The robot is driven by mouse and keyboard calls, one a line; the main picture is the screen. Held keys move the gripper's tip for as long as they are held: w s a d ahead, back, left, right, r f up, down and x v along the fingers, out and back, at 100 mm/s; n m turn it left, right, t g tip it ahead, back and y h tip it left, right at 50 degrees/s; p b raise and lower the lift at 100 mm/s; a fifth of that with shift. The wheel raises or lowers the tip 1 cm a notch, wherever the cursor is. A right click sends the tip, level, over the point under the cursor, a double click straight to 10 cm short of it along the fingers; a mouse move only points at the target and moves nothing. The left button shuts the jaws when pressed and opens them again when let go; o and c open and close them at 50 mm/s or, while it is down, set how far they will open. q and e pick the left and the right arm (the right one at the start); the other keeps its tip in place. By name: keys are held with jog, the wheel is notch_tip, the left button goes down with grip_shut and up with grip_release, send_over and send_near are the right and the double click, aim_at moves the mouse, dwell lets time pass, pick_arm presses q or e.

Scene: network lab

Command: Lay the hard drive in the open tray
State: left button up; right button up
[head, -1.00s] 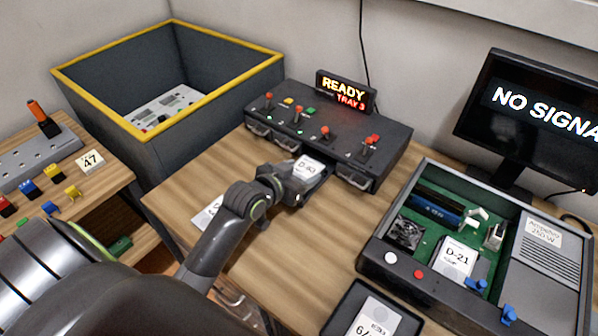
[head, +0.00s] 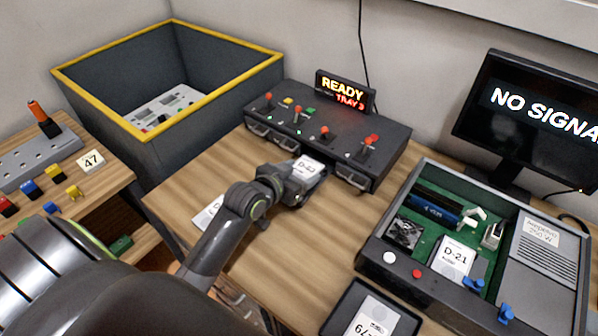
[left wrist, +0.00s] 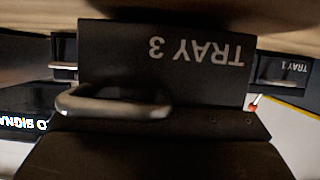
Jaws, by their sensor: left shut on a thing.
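The hard drive (head: 306,166), with a white label that seems to read D-63, is held flat in my left gripper (head: 298,186) at the front of the dark drive cabinet (head: 335,137). Tray 3 (left wrist: 165,62) shows close up and upside down in the left wrist view, its handle (left wrist: 115,101) towards me. The gripper hides most of Tray 3 in the head view. I cannot tell whether the drive touches the tray. The fingertips are hard to make out. My right gripper is not in view.
A lit sign (head: 343,91) reads READY, TRAY 3. An open computer case (head: 375,258) and a black tray (head: 340,318) stand at the right. A yellow-rimmed bin (head: 95,103) stands behind left, a monitor (head: 520,120) behind right. Bare wood (head: 330,225) lies between.

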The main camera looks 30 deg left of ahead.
pick_arm(q)
jog(key=shift+s+f+p, duration=0.15)
jog(key=shift+f+p, duration=0.2)
jog(key=shift+f, duration=0.05)
dwell(0.4)
jog(key=shift+a, duration=0.1)
jog(key=o, duration=1.4)
jog(key=shift+o, duration=0.2)
jog(key=shift+w+r+p, duration=0.2)
jog(key=shift+r+p, duration=0.85)
jog(key=shift+p, duration=0.1)
notch_tip(320, 180, up, 6)
jog(key=p, duration=0.6)
jog(key=shift+r, duration=0.2)
jog(key=shift+s+f, duration=0.1)
jog(key=shift+f, duration=0.05)
